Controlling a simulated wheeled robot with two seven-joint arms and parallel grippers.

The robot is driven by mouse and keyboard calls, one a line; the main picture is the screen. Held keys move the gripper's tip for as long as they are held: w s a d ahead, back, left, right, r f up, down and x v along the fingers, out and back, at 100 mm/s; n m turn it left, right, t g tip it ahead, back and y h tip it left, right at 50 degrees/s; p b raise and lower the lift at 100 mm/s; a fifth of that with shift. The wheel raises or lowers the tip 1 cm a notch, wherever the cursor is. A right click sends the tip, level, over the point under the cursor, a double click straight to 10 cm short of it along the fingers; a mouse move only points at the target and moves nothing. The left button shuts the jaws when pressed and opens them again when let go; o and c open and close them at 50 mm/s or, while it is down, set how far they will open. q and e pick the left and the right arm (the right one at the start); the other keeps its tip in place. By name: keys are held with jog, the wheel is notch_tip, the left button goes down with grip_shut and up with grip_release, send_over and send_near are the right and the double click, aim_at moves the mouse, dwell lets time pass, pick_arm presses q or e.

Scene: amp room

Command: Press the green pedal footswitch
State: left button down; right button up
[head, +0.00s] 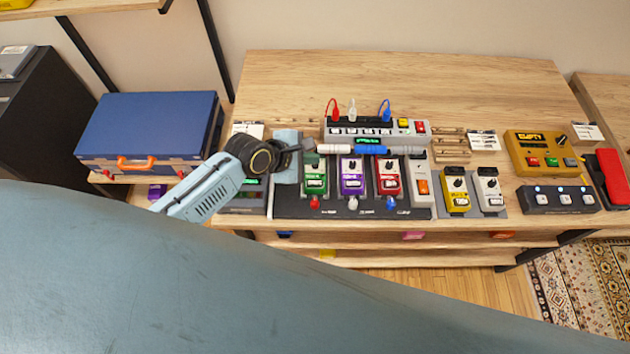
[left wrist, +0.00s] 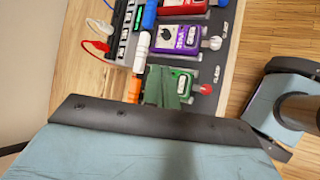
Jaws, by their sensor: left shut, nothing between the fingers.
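The green pedal (head: 316,184) is the leftmost of three pedals on a dark board (head: 290,207), with a red round cap (head: 315,203) at its front end. In the left wrist view the green pedal (left wrist: 183,83) lies beyond the gripper's dark edge, with the red cap (left wrist: 206,89) beside it. My left gripper (head: 308,146) is shut and empty. In the head view it is at the upper left of the green pedal, near its back end. I cannot tell its exact height or whether it touches anything.
Purple (head: 352,180) and red (head: 388,178) pedals stand right of the green one. A grey power unit (head: 375,130) with cables is behind them. Bare wooden tabletop (head: 440,80) lies behind.

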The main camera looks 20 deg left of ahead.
pick_arm(q)
jog(key=f, duration=0.1)
jog(key=b, duration=0.6)
send_over(311, 185)
notch_tip(311, 185, down, 6)
jog(key=shift+f, duration=0.15)
jog(key=shift+f+b, duration=0.5)
jog(key=shift+f, duration=0.2)
jog(key=shift+f, duration=0.2)
dwell(1.0)
jog(key=shift+f, duration=0.25)
